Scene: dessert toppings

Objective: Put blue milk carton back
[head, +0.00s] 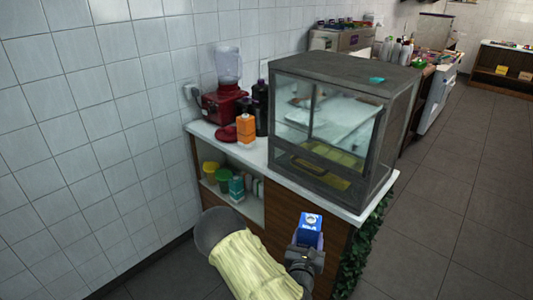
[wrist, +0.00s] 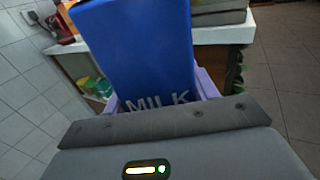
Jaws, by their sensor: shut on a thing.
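The blue milk carton (head: 310,226) is in my gripper (head: 308,240), in front of the wooden counter. In the wrist view the carton (wrist: 140,45) fills the upper middle, with the word MILK facing the camera. My gripper's light purple fingers (wrist: 206,84) are shut on both sides of the carton. In the head view the carton looks roughly upright, held near the counter's front right corner. Its lower part is hidden by the gripper.
A glass display case (head: 335,125) stands on the white counter top (head: 257,161). Left of it are a red blender (head: 223,103), an orange carton (head: 245,128) and dark bottles (head: 260,108). An open shelf (head: 250,207) below holds tubs and cartons. Grey floor (head: 450,220) is clear at right.

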